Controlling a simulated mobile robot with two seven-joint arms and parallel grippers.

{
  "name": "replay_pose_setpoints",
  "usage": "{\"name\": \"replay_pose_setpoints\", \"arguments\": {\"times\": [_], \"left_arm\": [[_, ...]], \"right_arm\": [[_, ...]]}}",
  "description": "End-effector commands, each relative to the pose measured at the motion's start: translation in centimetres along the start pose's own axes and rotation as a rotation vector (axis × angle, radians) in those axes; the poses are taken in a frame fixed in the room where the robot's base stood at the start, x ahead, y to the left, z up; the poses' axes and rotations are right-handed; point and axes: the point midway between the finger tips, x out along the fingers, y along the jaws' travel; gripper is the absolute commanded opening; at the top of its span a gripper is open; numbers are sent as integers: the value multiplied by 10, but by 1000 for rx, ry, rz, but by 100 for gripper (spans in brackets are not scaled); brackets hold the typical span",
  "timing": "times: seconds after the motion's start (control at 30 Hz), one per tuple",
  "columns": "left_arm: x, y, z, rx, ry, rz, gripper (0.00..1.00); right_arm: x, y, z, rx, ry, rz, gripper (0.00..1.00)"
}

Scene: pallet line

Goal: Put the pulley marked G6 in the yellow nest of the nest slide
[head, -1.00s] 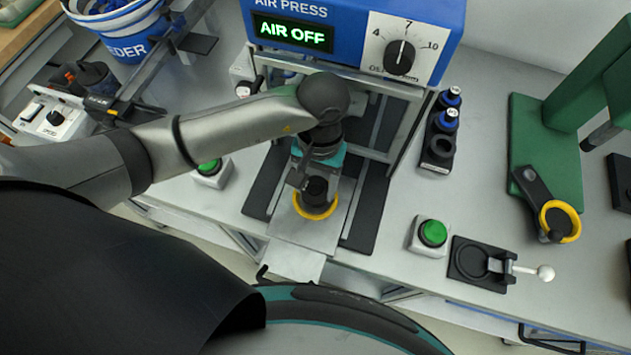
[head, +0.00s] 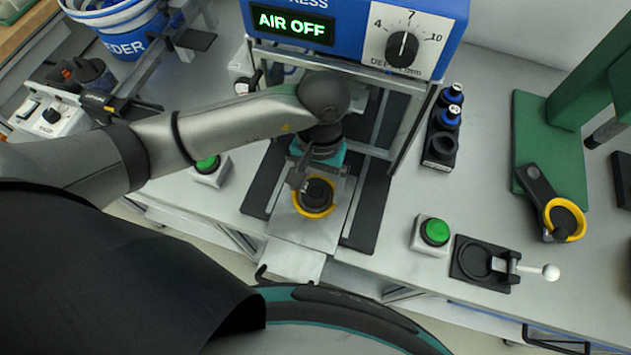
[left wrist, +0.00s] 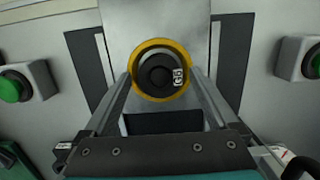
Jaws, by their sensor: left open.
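The dark pulley (head: 316,193) sits in the yellow nest (head: 313,213) on the pale plate of the nest slide (head: 290,229). In the left wrist view the pulley (left wrist: 160,75) looks seated inside the yellow ring (left wrist: 136,82); its small white label shows a G and a digit too small to read surely. My left gripper (head: 302,182) is open, just behind and above the pulley, and its fingers (left wrist: 161,90) stand apart on either side in the wrist view with nothing between them gripped. My right gripper is not in view.
The blue air press (head: 350,30) reading AIR OFF stands behind the slide, its frame posts close to my arm. Green buttons (head: 436,232) flank the slide. A black holder (head: 441,145), a toggle clamp (head: 490,264) and a green stand (head: 560,150) are at right.

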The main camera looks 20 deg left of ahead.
Motion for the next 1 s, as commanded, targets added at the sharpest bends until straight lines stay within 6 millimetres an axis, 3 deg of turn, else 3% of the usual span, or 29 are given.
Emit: {"name": "replay_pose_setpoints", "arguments": {"times": [0.33,0.7,1.0], "left_arm": [[-18,0,2,0,0,1,93],[-98,0,0,0,6,0,93],[-130,0,1,0,1,-1,93]], "right_arm": [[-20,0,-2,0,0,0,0],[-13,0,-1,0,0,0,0],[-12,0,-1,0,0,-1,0]]}}
